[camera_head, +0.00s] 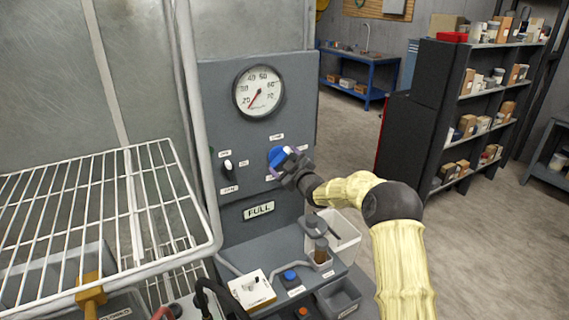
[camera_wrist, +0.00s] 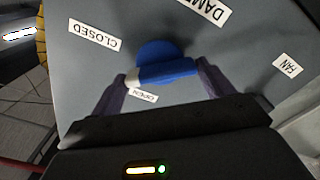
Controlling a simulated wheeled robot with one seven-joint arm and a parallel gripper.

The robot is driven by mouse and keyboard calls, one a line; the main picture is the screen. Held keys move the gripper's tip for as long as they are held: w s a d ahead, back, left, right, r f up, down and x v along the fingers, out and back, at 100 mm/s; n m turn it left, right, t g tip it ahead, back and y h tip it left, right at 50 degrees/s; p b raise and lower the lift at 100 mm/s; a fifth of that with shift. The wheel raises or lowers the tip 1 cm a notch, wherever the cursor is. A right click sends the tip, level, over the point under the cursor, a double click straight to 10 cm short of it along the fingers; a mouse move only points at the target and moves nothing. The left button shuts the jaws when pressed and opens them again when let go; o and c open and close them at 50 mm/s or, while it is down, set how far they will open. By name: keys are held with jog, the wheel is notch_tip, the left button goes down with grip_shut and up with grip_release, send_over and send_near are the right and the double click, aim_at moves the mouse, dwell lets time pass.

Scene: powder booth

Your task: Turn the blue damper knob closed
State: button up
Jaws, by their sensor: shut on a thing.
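The blue damper knob (camera_head: 278,156) sits on the grey control panel (camera_head: 230,105), below the round gauge. In the wrist view the knob (camera_wrist: 165,64) shows a round base and a raised grip bar, with a pale mark at the bar's left end, near the OPEN label (camera_wrist: 146,95). The CLOSED label (camera_wrist: 95,35) is to the upper left of the knob. My gripper (camera_head: 288,165) is at the knob from the right; in the wrist view its fingers (camera_wrist: 165,74) are at the two ends of the bar, shut on it.
A gauge (camera_head: 258,91) is above the knob, and a black-and-white switch (camera_head: 228,165) is to its left. A white wire rack (camera_head: 90,215) stands at the left. A white bin (camera_head: 340,235) and a jar (camera_head: 321,250) are below my forearm.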

jog(key=m+b, duration=0.2)
jog(key=m, duration=0.1)
jog(key=shift+f, duration=0.15)
jog(key=shift+m+b, duration=0.45)
jog(key=shift+m, duration=1.95)
jog(key=o, duration=0.9)
jog(key=shift+o, duration=0.2)
jog(key=shift+s+d, duration=0.35)
jog(key=shift+d, duration=0.05)
jog(key=b+v, duration=0.4)
jog(key=v, duration=1.2)
jog(key=shift+b, duration=0.35)
